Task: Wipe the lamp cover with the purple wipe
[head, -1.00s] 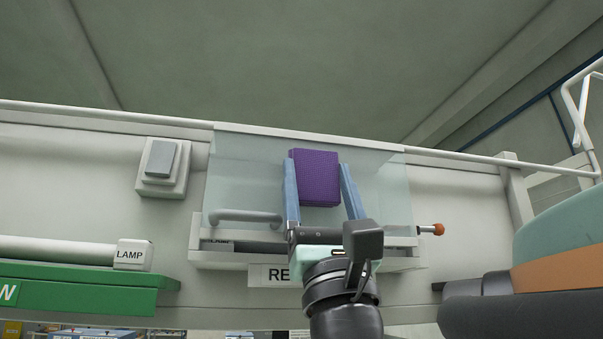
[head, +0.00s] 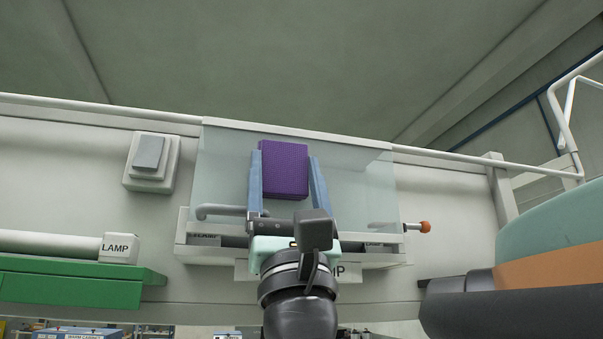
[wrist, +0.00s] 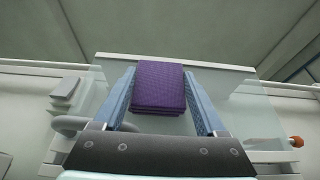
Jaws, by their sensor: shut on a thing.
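The purple wipe (head: 284,172) is a folded pad held between the two blue fingers of my gripper (head: 286,158); it also shows in the wrist view (wrist: 159,85). The lamp cover (head: 357,190) is a clear, pale panel with a grey handle at its lower left, in front of a lamp housing on the wall. It shows in the wrist view too (wrist: 250,115). The wipe is in front of the cover's middle, near its upper edge. I cannot tell whether it touches the panel. My gripper hides part of the cover's lower middle and the label below.
An orange-tipped rod (head: 417,227) sticks out right of the housing. A grey switch box (head: 151,163) is on the wall to the left. Another lamp tube (head: 50,243) and a green ledge (head: 70,285) are at lower left. A teal and orange padded shape (head: 545,245) is at right.

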